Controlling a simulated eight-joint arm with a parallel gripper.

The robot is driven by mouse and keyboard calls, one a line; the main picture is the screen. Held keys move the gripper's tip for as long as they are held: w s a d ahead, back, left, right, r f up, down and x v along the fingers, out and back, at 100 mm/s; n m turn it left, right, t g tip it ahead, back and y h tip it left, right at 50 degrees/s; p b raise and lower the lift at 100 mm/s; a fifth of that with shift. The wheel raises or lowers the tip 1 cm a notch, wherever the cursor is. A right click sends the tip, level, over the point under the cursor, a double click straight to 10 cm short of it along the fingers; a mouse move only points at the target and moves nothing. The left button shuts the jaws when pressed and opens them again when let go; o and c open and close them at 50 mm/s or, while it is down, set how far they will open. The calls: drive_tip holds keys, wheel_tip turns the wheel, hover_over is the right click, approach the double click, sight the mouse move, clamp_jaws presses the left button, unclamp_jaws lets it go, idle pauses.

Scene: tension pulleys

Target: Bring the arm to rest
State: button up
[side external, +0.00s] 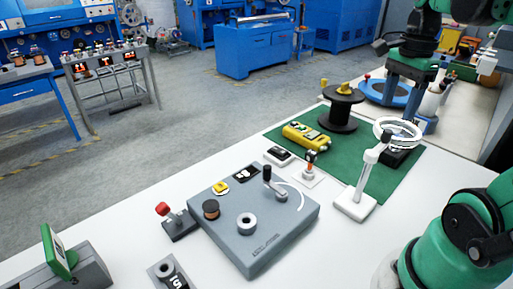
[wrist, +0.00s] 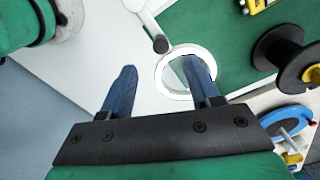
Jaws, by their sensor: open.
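My gripper (side external: 408,92) hangs at the upper right in the side external view, above the far right part of the white table (side external: 120,220). In the wrist view my gripper (wrist: 161,78) shows two blue fingers spread apart with nothing between them that they hold. The white ring of a stand magnifier (wrist: 160,85) shows behind the right finger. In the side external view the magnifier (side external: 355,203) stands upright, nearer the camera than my gripper. My green arm shows at the right edge.
A grey pulley board (side external: 262,240) with a crank sits mid-table. A green mat (side external: 400,185) carries a black spool (side external: 340,115) and a yellow remote (side external: 305,137). A blue ring-shaped part (side external: 385,92) lies near my gripper. A red-knobbed lever (side external: 175,220) stands left of the board.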

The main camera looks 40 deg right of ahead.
drive_tip(key=w+a+f+n+t, duration=0.3)
drive_tip(key=a+n, duration=0.5)
drive_tip(key=n, duration=0.3)
drive_tip(key=w+a+f+n+t, duration=0.3)
drive_tip(key=a+n, duration=0.5)
drive_tip(key=n, duration=0.3)
drive_tip(key=shift+w+f+n+t, duration=0.35)
drive_tip(key=shift+w+t, duration=0.25)
drive_tip(key=shift+w, duration=0.55)
